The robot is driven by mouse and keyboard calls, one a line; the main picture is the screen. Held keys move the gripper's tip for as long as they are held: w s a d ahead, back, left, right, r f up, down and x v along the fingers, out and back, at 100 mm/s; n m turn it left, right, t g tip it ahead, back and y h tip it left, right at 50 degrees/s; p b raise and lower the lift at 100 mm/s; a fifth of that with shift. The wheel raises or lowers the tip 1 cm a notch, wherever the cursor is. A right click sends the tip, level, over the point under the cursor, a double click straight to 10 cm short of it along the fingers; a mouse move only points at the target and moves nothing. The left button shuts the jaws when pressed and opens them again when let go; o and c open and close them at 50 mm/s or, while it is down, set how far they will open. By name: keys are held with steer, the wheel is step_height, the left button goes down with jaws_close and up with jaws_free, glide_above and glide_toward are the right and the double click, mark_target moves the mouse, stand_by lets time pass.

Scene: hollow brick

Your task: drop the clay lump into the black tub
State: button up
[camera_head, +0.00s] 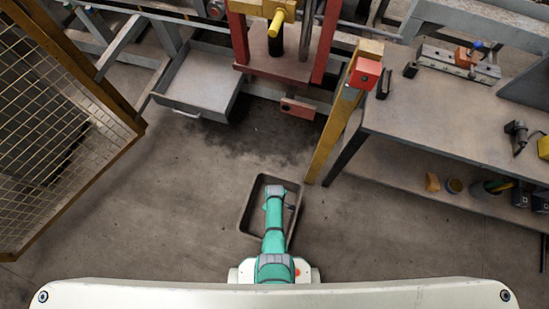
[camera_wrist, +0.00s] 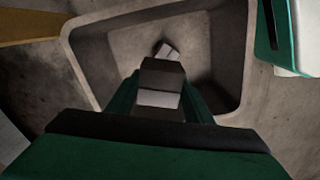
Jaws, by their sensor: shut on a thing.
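The black tub (camera_head: 245,210) stands on the floor in front of me, dark grey with a paler inside, partly covered by my arm in the head view. In the wrist view the tub (camera_wrist: 87,76) fills the upper middle, with its floor and walls showing beyond my gripper. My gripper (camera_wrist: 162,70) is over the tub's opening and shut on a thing. A small pale grey piece at the fingertips looks like the clay lump (camera_wrist: 169,51). Most of it is hidden by the dark fingers, and its height above the tub floor is hard to tell.
A workbench (camera_head: 440,120) with tools and a lower shelf stands at the right, beside a yellow post (camera_head: 330,135). A red press frame (camera_head: 280,65) and a grey tray (camera_head: 200,82) are at the back. A mesh guard (camera_head: 60,150) is at the left. Floor around the tub is clear.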

steer(key=o, duration=1.2)
steer(key=shift+o, duration=0.2)
step_height(320, 180, up, 10)
steer(key=shift+f, duration=0.2)
steer(key=shift+r, duration=0.6)
